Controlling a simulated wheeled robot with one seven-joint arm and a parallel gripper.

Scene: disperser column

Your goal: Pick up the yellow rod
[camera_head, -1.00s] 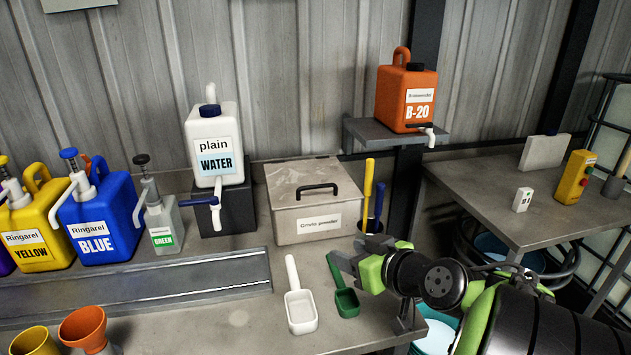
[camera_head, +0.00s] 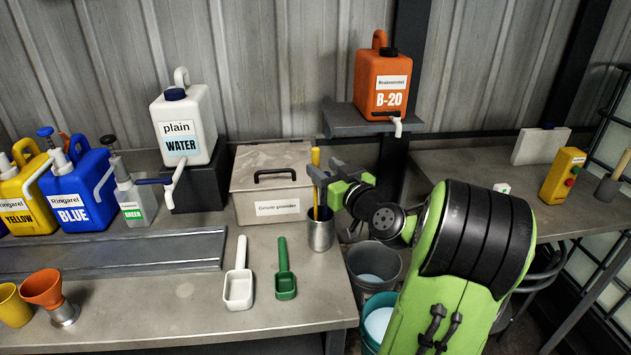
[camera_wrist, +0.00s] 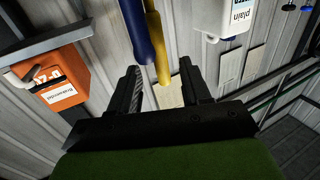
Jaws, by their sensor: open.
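The yellow rod (camera_head: 315,158) stands upright in a metal cup (camera_head: 320,234) at the bench's right end. A dark blue rod (camera_head: 325,198) stands beside it in the same cup. My gripper (camera_head: 322,173) is open at the upper part of the rods, above the cup rim. I cannot tell whether a finger touches either rod. Part of the yellow rod is hidden behind my gripper in the head view.
A lidded powder box (camera_head: 272,185) stands just left of the cup. A white scoop (camera_head: 239,278) and a green scoop (camera_head: 285,275) lie in front. The orange B-20 canister (camera_head: 383,83) sits on a shelf (camera_head: 345,121) above. Buckets (camera_head: 374,263) stand right of the bench.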

